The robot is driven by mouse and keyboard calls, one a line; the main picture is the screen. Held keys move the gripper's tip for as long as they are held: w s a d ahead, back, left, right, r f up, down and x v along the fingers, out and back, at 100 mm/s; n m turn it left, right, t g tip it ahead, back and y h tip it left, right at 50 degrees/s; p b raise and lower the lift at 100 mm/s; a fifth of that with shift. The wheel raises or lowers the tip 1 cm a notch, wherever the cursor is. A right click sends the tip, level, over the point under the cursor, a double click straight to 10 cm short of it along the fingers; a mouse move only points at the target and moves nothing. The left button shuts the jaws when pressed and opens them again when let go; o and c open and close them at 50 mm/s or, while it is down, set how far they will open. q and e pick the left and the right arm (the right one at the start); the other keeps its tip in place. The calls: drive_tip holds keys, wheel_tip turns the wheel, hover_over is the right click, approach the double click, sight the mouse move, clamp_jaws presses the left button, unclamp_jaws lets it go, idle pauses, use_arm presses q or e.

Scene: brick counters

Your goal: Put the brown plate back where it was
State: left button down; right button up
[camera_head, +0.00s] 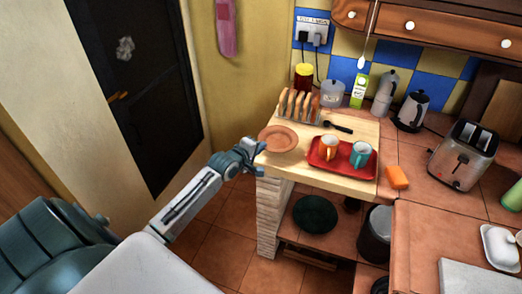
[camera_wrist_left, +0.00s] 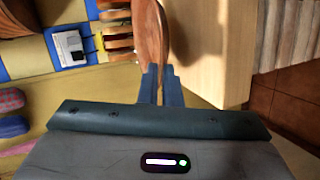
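The brown plate (camera_head: 278,138) is at the left end of the wooden worktop (camera_head: 350,187), beside the toast rack, and looks roughly level. It shows nearly edge-on in the left wrist view (camera_wrist_left: 148,30), with a dark shadow on the wood beside it. My left gripper (camera_head: 258,148) is at the plate's near left rim. In the left wrist view its two fingers (camera_wrist_left: 161,80) are close together with the rim between them. Whether the plate touches the wood is unclear. My right gripper is out of view.
A red tray (camera_head: 343,171) with two mugs (camera_head: 328,147) stands right of the plate. The toast rack (camera_head: 298,105) with slices is behind it, and a black spoon (camera_head: 336,127) lies nearby. An orange sponge (camera_head: 397,177) is farther right.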

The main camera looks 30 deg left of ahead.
sight(261, 158)
use_arm(q)
drive_tip(key=shift+w+a, duration=0.3)
drive_tip(key=shift+w, duration=0.4)
wheel_tip(261, 158, down, 4)
drive_tip(key=shift+r+p, duration=0.2)
drive_tip(key=shift+p, duration=0.25)
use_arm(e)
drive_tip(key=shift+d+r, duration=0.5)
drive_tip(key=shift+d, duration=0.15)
use_arm(q)
drive_tip(key=c, duration=2)
unclamp_jaws()
drive_tip(key=shift+f, duration=0.15)
drive_tip(key=shift+o, duration=0.5)
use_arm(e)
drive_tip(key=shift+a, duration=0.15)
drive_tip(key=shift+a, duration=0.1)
